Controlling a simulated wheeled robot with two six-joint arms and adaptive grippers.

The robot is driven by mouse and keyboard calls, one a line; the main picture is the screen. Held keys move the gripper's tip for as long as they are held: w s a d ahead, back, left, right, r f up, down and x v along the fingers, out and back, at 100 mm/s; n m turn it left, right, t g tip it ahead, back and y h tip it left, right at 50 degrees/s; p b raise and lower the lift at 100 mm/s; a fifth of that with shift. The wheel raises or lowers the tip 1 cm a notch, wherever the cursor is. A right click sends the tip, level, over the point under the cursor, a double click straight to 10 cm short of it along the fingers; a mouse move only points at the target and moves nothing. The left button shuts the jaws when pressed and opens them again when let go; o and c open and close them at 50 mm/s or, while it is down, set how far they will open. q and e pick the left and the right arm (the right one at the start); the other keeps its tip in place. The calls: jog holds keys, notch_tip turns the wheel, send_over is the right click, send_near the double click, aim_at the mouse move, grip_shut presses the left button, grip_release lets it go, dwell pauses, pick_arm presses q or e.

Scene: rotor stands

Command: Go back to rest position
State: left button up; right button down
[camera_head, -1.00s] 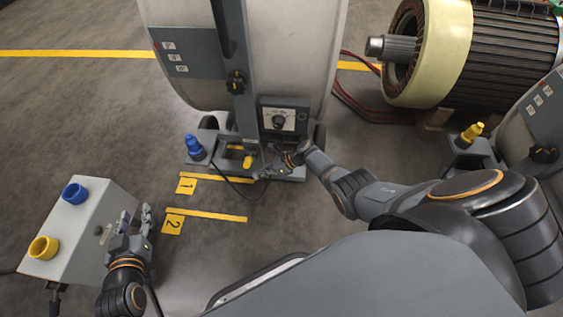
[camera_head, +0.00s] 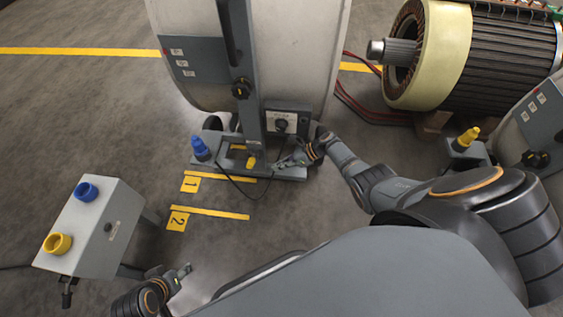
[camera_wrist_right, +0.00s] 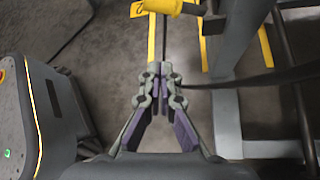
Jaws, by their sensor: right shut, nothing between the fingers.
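My right gripper (camera_head: 276,166) is low in front of the rotor stand, over its grey base. In the right wrist view my right gripper (camera_wrist_right: 160,72) is shut, its fingertips together with nothing between them. A yellow connector (camera_wrist_right: 163,6) shows just beyond the tips. My left gripper (camera_head: 185,272) is at the bottom of the head view, right of the grey socket box (camera_head: 92,240) and apart from it. Its fingers are small and partly overlapped, so I cannot tell whether they are open. The box has a blue socket (camera_head: 86,191) and a yellow socket (camera_head: 57,243).
The rotor stand (camera_head: 190,93) bears a blue connector (camera_head: 200,147) and a yellow connector (camera_head: 251,162) on its base. A black cable runs in front of it. A large motor rotor (camera_head: 490,50) and a second stand (camera_head: 545,125) are at right. Floor labels are at centre left.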

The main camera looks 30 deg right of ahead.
jog(key=shift+s+d+r, duration=0.15)
jog(key=shift+d+r, duration=0.15)
jog(key=shift+d, duration=0.15)
